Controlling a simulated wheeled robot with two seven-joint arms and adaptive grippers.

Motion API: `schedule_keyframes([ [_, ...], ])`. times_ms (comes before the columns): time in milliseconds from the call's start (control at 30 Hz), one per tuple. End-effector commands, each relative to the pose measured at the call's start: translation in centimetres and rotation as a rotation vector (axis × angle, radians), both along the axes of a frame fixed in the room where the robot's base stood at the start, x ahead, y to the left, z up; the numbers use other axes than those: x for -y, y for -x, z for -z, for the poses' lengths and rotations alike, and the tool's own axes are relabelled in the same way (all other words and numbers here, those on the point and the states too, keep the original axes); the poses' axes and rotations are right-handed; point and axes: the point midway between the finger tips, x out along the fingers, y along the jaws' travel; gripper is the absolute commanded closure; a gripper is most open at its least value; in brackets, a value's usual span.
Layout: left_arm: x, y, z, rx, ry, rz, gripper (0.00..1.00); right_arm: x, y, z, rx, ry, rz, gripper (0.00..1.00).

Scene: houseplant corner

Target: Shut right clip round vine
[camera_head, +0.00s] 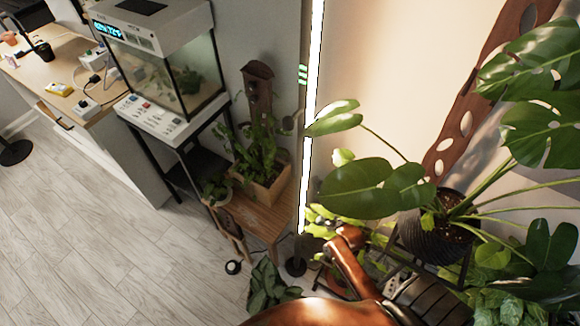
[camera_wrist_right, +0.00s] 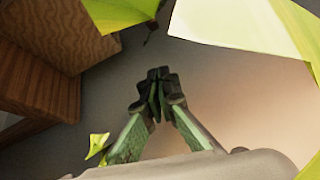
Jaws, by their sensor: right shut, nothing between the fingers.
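In the head view a trailing green plant (camera_head: 262,148) grows from a wooden planter box (camera_head: 271,184) up against a brown upright board (camera_head: 258,94). Small dark fittings sit on the board; I cannot tell which is the right clip or whether it is open. My right arm enters the head view at the bottom, right of the planter; its fingertips are hard to make out among leaves. In the right wrist view my right gripper (camera_wrist_right: 157,92) is shut, its dark tips together with nothing between them. No clip or vine is clear there. My left gripper is not in view.
A lit tube lamp (camera_head: 310,130) stands between planter and arm. A large-leaved plant in a dark pot (camera_head: 436,232) is on the right. A glass tank (camera_head: 172,70) stands at left. Pale leaves (camera_wrist_right: 245,22) hang near my gripper, with brown wood (camera_wrist_right: 35,85) left. Floor is clear at left.

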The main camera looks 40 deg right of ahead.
Motion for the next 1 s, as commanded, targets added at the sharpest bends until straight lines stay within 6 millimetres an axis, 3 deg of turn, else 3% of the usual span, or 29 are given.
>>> schedule_keyframes([
  [467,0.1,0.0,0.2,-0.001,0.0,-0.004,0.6,-0.1,-0.5,0.2,0.0,0.001,-0.003,1.0],
  [667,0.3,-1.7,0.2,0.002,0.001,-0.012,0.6,0.3,-3.1,0.3,0.001,0.0,-0.004,1.0],
  [1000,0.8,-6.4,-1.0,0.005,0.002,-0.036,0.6,1.6,-9.7,0.1,-0.001,0.002,-0.004,1.0],
])
